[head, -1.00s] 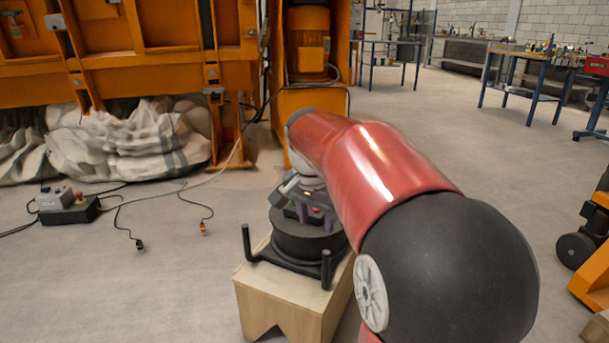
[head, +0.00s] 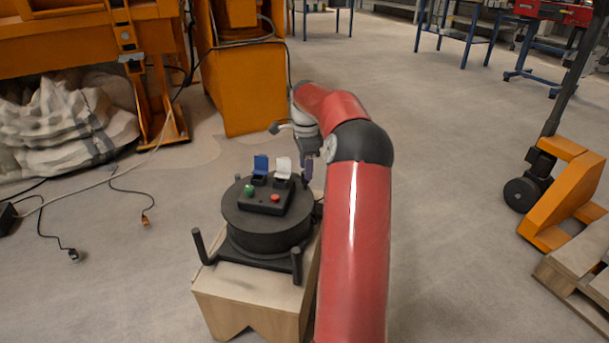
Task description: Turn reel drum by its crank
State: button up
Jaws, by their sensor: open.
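A black round drum (head: 266,238) sits on a dark base with upright posts, on top of a wooden stool. It may be the reel drum. My gripper (head: 309,160) is open, just behind and to the right of the box, small and partly blurred in this view. No crank shows clearly. My arm hides the drum's right side.
The wooden stool (head: 255,305) stands on open concrete floor. An orange machine (head: 242,85) and white sacks (head: 60,120) are behind left. Cables lie on the floor at left. An orange pallet truck (head: 562,195) and a wooden pallet (head: 580,275) are at right.

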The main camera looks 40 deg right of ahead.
jog(key=shift+f, duration=1.55)
jog(key=shift+c, duration=0.5)
grip_shut()
